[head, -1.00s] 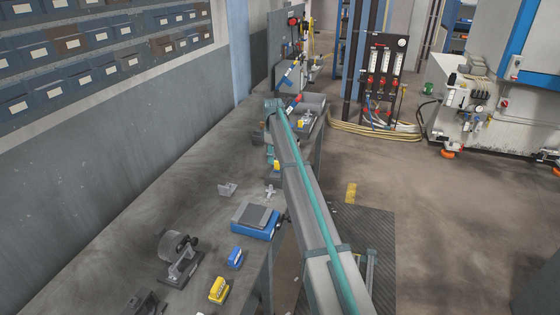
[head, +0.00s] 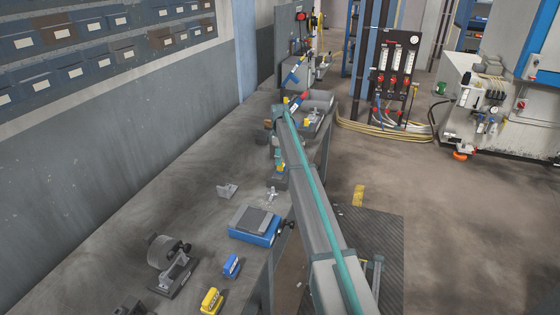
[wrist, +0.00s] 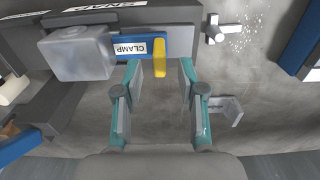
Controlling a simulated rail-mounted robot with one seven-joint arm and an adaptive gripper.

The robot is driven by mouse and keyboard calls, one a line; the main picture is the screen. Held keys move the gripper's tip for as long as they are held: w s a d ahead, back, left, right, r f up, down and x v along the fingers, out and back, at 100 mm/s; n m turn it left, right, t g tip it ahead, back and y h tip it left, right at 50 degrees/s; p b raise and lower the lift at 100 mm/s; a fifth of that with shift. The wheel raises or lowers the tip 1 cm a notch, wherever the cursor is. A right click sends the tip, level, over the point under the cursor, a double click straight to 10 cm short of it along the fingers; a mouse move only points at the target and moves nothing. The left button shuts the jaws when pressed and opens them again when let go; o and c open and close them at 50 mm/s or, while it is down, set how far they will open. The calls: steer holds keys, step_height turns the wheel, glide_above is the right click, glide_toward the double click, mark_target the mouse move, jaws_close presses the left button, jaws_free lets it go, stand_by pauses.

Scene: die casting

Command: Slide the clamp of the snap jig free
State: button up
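The clamp (wrist: 175,38) is a blue bar labelled CLAMP with an upright yellow tab (wrist: 160,57), seen in the wrist view. It lies along the dark snap jig (wrist: 150,14), whose SNAP label is partly cut off at the top edge. A grey block (wrist: 75,55) sits at the clamp's left end. My gripper (wrist: 160,72) is open, with one finger on each side of the yellow tab and visible gaps to it. In the head view my arm hides most of the jig; a small yellow and blue part (head: 281,168) shows beside it.
A small grey bracket (wrist: 225,110) lies right of my fingers, and a grey cross-shaped part (wrist: 220,30) lies above it. In the head view, a blue box (head: 254,228) and blue (head: 231,266) and yellow (head: 211,300) blocks stand on the bench. The bench's left side has clear room.

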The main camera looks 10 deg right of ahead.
steer(key=shift+f, duration=1.35)
steer(key=shift+c, duration=0.2)
jaws_close()
